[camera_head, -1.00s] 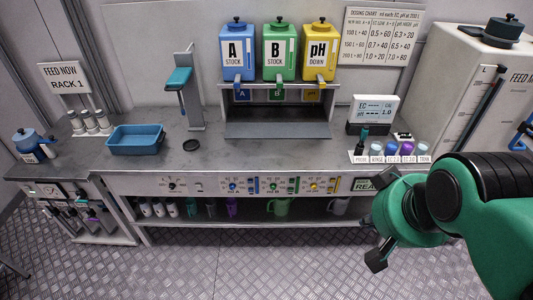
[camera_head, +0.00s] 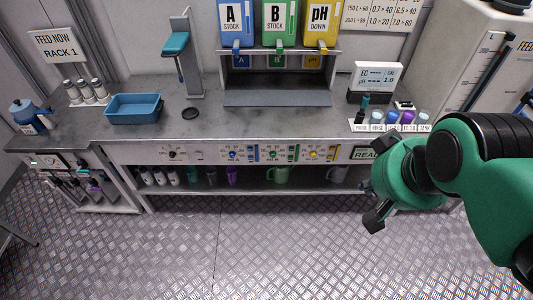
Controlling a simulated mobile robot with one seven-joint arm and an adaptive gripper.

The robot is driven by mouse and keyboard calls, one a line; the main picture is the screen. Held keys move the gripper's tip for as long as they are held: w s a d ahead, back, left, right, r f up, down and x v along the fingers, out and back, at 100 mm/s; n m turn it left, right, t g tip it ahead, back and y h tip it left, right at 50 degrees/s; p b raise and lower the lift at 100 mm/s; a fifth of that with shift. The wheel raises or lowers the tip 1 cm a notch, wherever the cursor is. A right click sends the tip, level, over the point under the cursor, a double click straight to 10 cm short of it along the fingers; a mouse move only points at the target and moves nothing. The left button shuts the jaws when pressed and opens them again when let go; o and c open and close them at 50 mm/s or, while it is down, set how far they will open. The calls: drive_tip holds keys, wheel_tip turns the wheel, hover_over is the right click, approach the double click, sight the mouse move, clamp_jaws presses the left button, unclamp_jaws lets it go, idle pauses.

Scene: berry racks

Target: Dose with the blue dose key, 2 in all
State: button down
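The blue dose key (camera_head: 233,154) is a small blue control on the front panel (camera_head: 205,154) of the bench, below the blue A stock tank (camera_head: 236,24). A blue strip stands just right of the key. Green and yellow controls sit further right on the same panel. My gripper (camera_head: 370,205) is at the right, in front of the bench and apart from the panel. Its dark fingers are partly hidden behind its green body, so its opening does not show clearly. I see nothing held in it.
A blue tray (camera_head: 134,107), a dark round disc (camera_head: 190,113) and a meter (camera_head: 378,80) stand on the bench. Several small bottles stand at its right. A lower shelf (camera_head: 255,180) holds jugs and bottles. The floor in front is clear.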

drive_tip(key=shift+w, duration=0.15)
idle(0.7)
